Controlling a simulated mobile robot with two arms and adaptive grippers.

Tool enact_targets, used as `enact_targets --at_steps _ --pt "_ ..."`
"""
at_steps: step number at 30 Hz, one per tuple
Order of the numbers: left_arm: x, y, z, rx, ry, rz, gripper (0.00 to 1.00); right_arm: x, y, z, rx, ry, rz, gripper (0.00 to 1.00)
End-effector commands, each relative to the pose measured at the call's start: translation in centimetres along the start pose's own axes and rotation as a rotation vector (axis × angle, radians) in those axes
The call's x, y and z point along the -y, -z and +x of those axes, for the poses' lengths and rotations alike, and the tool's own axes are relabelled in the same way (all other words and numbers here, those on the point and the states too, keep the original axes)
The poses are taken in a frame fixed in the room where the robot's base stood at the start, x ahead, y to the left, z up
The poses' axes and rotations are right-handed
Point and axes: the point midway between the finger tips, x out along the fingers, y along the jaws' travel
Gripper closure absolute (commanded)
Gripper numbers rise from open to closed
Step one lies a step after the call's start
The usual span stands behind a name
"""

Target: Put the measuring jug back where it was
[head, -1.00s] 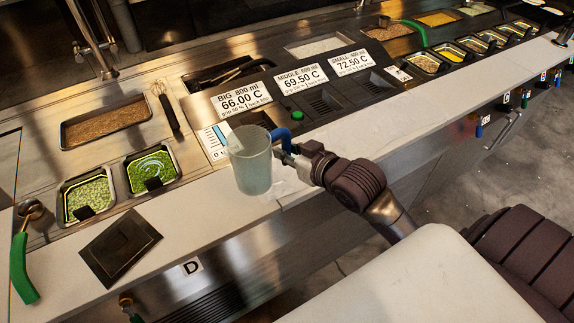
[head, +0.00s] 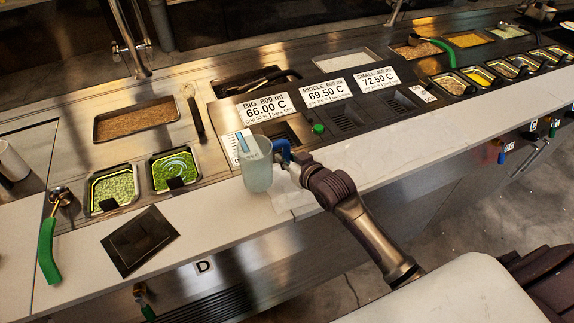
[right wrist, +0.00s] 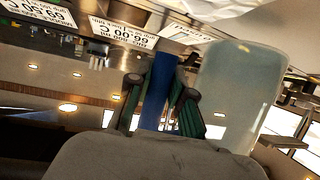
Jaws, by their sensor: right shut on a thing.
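The measuring jug (head: 256,172) is a translucent pale cup with a blue handle (head: 281,147). In the head view it looks upright over the white front ledge, in front of the sign reading BIG 66.00 C (head: 265,107). I cannot tell whether its base touches the ledge. My right gripper (head: 288,160) is shut on the handle from the right. In the right wrist view the blue handle (right wrist: 158,92) is between my fingers (right wrist: 160,105), and the jug body (right wrist: 240,90) is beside it. My left gripper is not in view.
Dark dispenser bays (head: 345,117) lie behind the ledge, with a green button (head: 318,129). Green-filled trays (head: 175,168) and a dark square plate (head: 140,240) are to the left. The ledge to the right is clear.

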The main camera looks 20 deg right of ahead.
Motion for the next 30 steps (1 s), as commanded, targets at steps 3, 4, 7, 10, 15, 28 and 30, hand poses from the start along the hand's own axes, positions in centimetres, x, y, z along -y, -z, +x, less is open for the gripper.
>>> enact_targets --at_steps 3,4,7,10,15,28,30 --pt "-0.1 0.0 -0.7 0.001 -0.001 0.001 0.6 0.0 -1.7 0.6 0.004 0.0 0.001 1.0" --pt "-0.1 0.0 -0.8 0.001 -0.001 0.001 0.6 0.0 -2.1 0.8 0.004 -0.001 0.001 1.0" --pt "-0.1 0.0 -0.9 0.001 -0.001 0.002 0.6 -0.1 -2.9 1.1 0.001 0.0 0.0 1.0" --pt "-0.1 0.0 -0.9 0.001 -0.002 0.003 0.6 0.0 -3.1 1.2 -0.001 0.0 0.0 1.0" --pt "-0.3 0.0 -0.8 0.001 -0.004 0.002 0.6 0.0 -3.1 1.2 -0.001 0.0 0.0 1.0" --pt "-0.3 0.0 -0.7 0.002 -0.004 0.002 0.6 0.0 -3.5 1.3 0.003 0.0 0.0 0.54" --pt "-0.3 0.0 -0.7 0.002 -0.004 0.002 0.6 0.0 -3.5 1.3 0.003 0.0 0.0 0.54"
